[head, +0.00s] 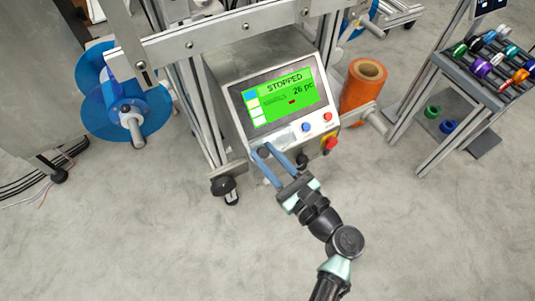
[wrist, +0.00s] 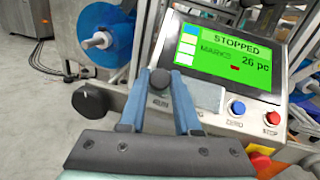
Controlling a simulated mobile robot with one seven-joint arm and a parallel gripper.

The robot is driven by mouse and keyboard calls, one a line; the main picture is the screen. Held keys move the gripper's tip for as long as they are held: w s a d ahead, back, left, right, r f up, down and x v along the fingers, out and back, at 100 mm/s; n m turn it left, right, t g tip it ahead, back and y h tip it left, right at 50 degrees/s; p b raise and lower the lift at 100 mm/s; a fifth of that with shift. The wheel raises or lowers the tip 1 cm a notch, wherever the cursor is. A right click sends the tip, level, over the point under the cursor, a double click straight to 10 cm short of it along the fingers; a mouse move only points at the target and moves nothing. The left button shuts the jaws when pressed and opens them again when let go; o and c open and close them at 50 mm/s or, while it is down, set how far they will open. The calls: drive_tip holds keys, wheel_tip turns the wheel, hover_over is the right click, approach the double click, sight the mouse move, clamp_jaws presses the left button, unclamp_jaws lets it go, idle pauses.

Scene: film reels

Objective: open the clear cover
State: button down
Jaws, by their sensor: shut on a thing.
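The clear cover (wrist: 207,97) is hard to make out. It shows only as a pale, glassy patch on the control panel, beside my fingers and left of the blue button; its outline and tilt cannot be told. My gripper (head: 263,151) is at the lower left of the panel, its two blue fingers reaching to the panel face. In the wrist view the fingers (wrist: 163,82) stand either side of a dark round button (wrist: 160,80) with a label below it. They are shut with a gap between them, apparently on the cover; the contact itself is not clear.
The green screen (head: 282,96) reads STOPPED and 26 pc. A blue button (head: 306,127), a red button (head: 327,117) and a red-and-yellow switch (head: 330,144) are close on the right. A black knob (wrist: 90,98) is left of my fingers. Open floor lies in front.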

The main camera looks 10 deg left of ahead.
sight(261, 146)
drive_tip(key=r+p, duration=0.1)
drive_tip(key=w+a+r+p, duration=0.1)
drive_tip(key=w+r, duration=0.1)
drive_tip(key=shift+w+a+r+p, duration=0.1)
drive_tip(key=shift+w+a+p, duration=0.05)
drive_tip(key=shift+a+p, duration=0.25)
drive_tip(key=c, duration=0.6)
unclamp_jaws()
drive_tip(key=p+v, duration=0.3)
drive_tip(key=v, duration=1)
